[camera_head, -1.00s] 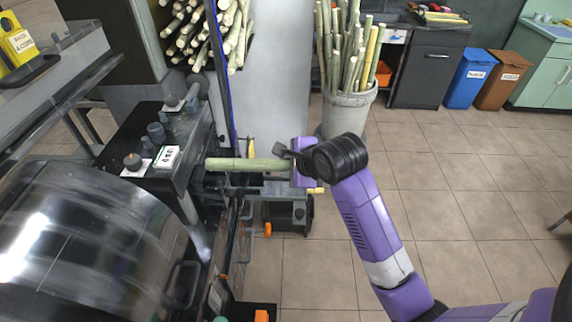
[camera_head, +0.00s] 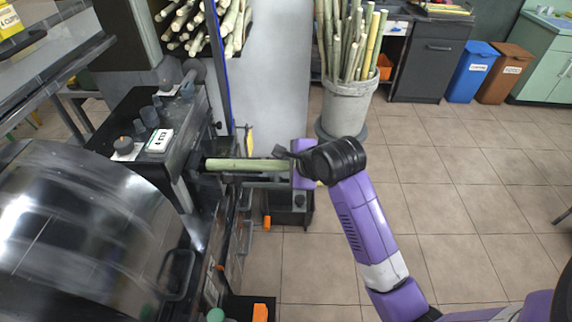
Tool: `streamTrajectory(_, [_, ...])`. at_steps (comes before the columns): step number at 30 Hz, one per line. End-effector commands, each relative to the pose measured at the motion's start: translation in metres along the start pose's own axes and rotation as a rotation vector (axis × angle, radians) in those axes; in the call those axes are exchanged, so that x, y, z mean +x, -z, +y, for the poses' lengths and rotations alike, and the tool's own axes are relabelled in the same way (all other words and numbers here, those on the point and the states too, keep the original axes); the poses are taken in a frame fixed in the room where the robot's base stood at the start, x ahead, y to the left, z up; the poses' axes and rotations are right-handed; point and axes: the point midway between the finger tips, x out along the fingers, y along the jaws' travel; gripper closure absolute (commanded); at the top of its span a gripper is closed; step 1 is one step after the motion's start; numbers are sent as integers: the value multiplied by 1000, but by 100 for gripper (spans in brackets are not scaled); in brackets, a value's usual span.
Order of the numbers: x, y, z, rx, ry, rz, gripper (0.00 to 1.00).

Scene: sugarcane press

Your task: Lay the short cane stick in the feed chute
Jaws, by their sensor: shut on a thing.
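The short cane stick (camera_head: 245,165) is pale green and lies level in the middle of the view. My gripper (camera_head: 292,165) is shut on its right end; the fingers are partly hidden by my wrist. The stick's left end reaches the dark side of the press (camera_head: 150,125), at a dark opening or trough that I take for the feed chute (camera_head: 222,180). Whether the stick rests on the chute or is just above it, I cannot tell.
A shiny metal drum cover (camera_head: 80,225) fills the lower left. A grey bucket of canes (camera_head: 347,105) stands behind my wrist. Blue (camera_head: 471,72) and brown (camera_head: 504,74) bins stand at the back right.

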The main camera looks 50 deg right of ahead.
Motion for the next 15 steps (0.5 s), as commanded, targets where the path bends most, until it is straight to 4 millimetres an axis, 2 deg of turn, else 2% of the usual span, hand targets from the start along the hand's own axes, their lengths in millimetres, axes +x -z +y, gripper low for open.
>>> streamTrajectory(1, [0, 0, -1, 0, 1, -1, 100])
streamTrajectory(2, [0, 0, -1, 0, 1, -1, 66])
streamTrajectory(5, [0, 0, 0, 0, 1, -1, 47])
streamTrajectory(15, [-4, -1, 2, 1, -6, 0, 45])
